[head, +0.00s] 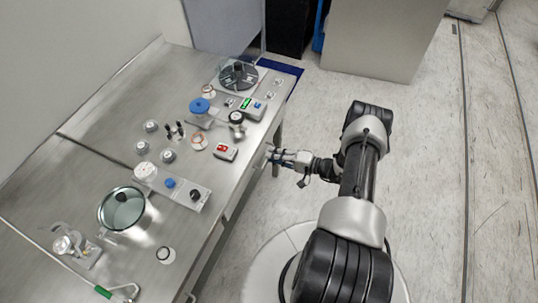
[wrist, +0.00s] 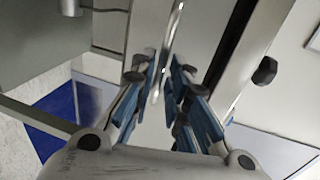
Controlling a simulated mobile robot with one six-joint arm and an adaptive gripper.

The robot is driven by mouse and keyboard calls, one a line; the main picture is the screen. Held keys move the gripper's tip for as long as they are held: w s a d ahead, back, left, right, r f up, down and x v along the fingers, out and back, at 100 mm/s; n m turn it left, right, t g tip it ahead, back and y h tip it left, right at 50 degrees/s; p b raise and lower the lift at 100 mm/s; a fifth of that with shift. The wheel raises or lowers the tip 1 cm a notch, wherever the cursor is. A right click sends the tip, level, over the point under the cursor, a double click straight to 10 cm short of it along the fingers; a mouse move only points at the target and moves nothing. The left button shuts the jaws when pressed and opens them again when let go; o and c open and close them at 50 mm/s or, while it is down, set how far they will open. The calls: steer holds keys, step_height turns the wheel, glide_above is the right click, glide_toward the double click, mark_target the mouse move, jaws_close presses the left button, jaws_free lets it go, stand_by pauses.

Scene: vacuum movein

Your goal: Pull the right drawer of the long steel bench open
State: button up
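The long steel bench (head: 110,95) runs along the left of the head view, its top full of lab items. Its front face shows only as a narrow strip below the edge, so the right drawer is hard to make out there. My gripper (head: 270,155) is at the bench's front edge. In the wrist view a bright upright metal bar (wrist: 174,30), seemingly a drawer handle, stands in front of a grey steel front (wrist: 215,25). My gripper (wrist: 163,78) has its blue-padded fingers apart, one on each side of the bar's line. I cannot tell whether they touch it.
A glass vessel (head: 122,208) stands farther along. A grey cabinet (head: 380,35) is at the back. The floor (head: 425,150) to the right is clear.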

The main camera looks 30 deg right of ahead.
steer(key=shift+x, duration=1.25)
steer(key=shift+c, duration=0.4)
jaws_close()
